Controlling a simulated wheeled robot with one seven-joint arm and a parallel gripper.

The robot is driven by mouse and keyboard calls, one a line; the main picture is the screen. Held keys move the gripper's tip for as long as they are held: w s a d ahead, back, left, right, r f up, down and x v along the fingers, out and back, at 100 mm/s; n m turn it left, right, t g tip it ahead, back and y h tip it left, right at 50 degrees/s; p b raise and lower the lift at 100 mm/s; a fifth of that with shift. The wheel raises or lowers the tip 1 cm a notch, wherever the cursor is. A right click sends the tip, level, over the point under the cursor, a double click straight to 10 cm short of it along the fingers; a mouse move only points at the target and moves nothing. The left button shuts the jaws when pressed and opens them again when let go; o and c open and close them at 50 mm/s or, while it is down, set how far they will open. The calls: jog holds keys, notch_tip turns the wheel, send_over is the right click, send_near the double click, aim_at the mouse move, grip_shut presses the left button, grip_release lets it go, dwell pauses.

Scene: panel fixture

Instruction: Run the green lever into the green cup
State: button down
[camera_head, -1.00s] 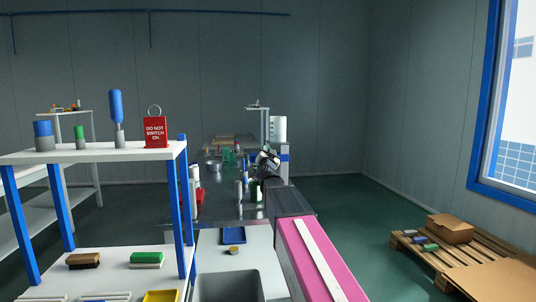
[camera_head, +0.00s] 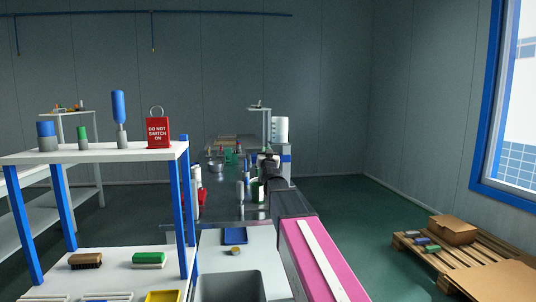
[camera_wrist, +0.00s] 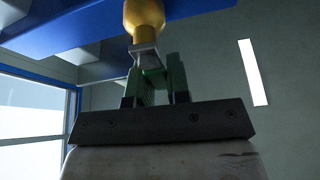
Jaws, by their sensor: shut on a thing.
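In the wrist view my gripper (camera_wrist: 154,76) has its fingers close together, shut on a gold-and-grey piece. Its rounded gold part (camera_wrist: 145,16) is beyond the fingertips, and its grey collar (camera_wrist: 145,52) sits at them. The fingers show green sides, so I cannot tell whether any green there is the green lever. In the head view my dark arm covers the gripper. A small dark green upright thing (camera_head: 256,191) stands left of my arm, and another green thing (camera_head: 229,157) is farther back on the bench. I cannot tell whether either is the green cup.
A white shelf (camera_head: 92,153) on blue posts at left carries blue and green handles and a red lockout tag (camera_head: 158,132). A pallet (camera_head: 473,256) lies at right. In the wrist view a blue beam (camera_wrist: 75,35) is overhead.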

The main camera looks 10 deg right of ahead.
jog(key=shift+a+n+y, duration=0.25)
jog(key=shift+n+y, duration=0.15)
jog(key=shift+n, duration=0.5)
jog(key=c, duration=1.1)
grip_release()
jog(key=v, duration=1.1)
